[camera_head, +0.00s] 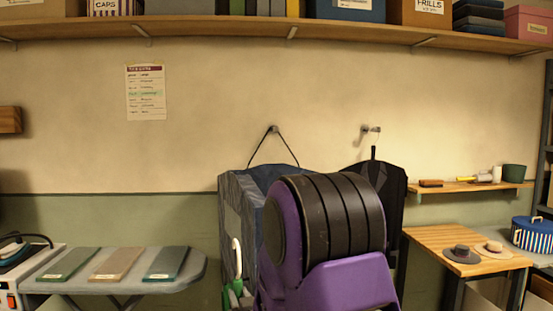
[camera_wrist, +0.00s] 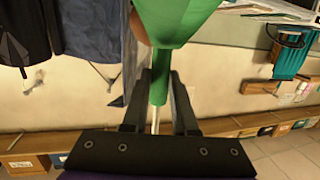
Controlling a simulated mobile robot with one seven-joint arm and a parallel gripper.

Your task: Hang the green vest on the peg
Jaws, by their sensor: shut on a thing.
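The green vest shows as a bright green piece in the wrist view (camera_wrist: 180,22); a small green part also shows low in the head view (camera_head: 234,292), beside my purple arm. My gripper (camera_wrist: 158,82) is shut on a narrow green part of the vest. One wall peg (camera_head: 273,129) bears the cord of a blue-grey garment (camera_head: 238,190). Another peg (camera_head: 370,129) is above a black garment (camera_head: 393,180); whether its strap is on that peg I cannot tell.
A high shelf (camera_head: 220,27) with boxes runs along the wall. An ironing board (camera_head: 125,261) with folded cloths stands at the left. A wooden table (camera_head: 455,240) with two hats and a small shelf (camera_head: 472,187) are at the right. My arm covers the middle.

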